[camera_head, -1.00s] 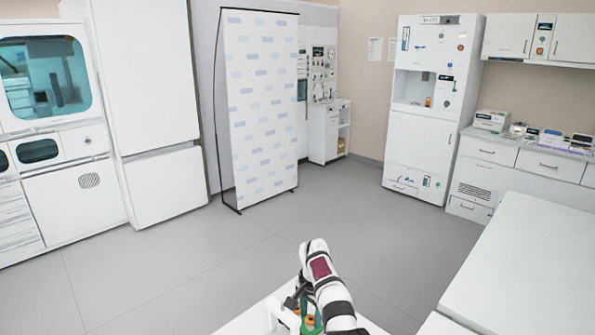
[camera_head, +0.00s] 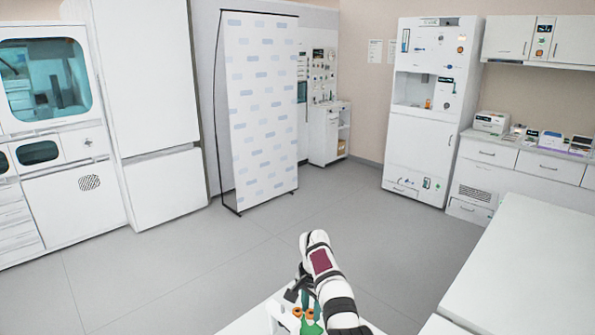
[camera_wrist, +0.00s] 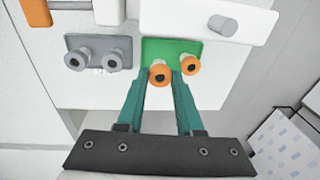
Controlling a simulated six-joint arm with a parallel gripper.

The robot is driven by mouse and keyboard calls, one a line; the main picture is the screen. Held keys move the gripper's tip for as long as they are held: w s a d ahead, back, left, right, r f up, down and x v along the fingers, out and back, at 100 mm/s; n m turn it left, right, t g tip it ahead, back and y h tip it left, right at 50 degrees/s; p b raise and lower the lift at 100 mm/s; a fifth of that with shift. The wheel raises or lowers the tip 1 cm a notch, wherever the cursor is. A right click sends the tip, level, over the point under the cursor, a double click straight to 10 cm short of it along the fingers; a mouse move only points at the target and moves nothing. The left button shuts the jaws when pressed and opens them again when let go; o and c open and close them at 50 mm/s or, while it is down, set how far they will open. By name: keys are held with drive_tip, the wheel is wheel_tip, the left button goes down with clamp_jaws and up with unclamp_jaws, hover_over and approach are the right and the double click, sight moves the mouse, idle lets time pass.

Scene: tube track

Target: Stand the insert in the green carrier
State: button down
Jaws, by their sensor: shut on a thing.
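The green carrier (camera_wrist: 178,46) is a flat plate near the centre of the wrist view, partly hidden under the inserts and fingertips. My gripper (camera_wrist: 161,79) has teal fingers shut on an orange-rimmed insert (camera_wrist: 159,72) over the carrier's near edge. I cannot tell whether this insert touches the carrier. A second orange-rimmed insert (camera_wrist: 190,65) stands at the carrier's right side, just beside my right finger. In the head view, orange tops (camera_head: 309,314) and some green show at the bottom, beside my arm.
A grey carrier (camera_wrist: 77,43) with two grey pieces lies to the left. A white block with a grey knob (camera_wrist: 221,26) lies beyond the green carrier. An orange part (camera_wrist: 36,12) is at the upper left. The white table's edge runs close on the right.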

drive_tip(key=shift+r, duration=1.1)
